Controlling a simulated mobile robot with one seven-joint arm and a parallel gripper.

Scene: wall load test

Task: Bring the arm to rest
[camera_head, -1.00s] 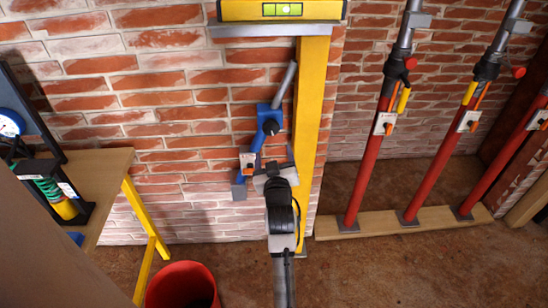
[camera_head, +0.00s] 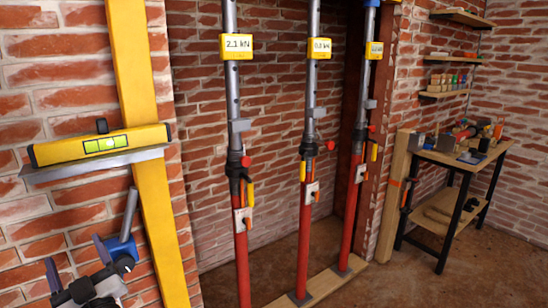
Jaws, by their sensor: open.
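My gripper (camera_head: 78,264) shows at the lower left of the head view, in front of the brick wall. Its two dark jaws stand apart with nothing visible between them, and the rest of my arm is cut off by the lower edge. A blue fitting (camera_head: 122,247) with a grey lever is just right of and above the jaws, beside the yellow post (camera_head: 140,120). I cannot tell from this view whether the gripper touches it.
A yellow spirit level (camera_head: 98,146) rests on a grey ledge above. Several red-and-grey props stand right of the post, including a left one (camera_head: 240,260) with a gauge (camera_head: 236,46) reading 2.1 kN. A workbench (camera_head: 460,158) with tools is at far right. Some floor before it is clear.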

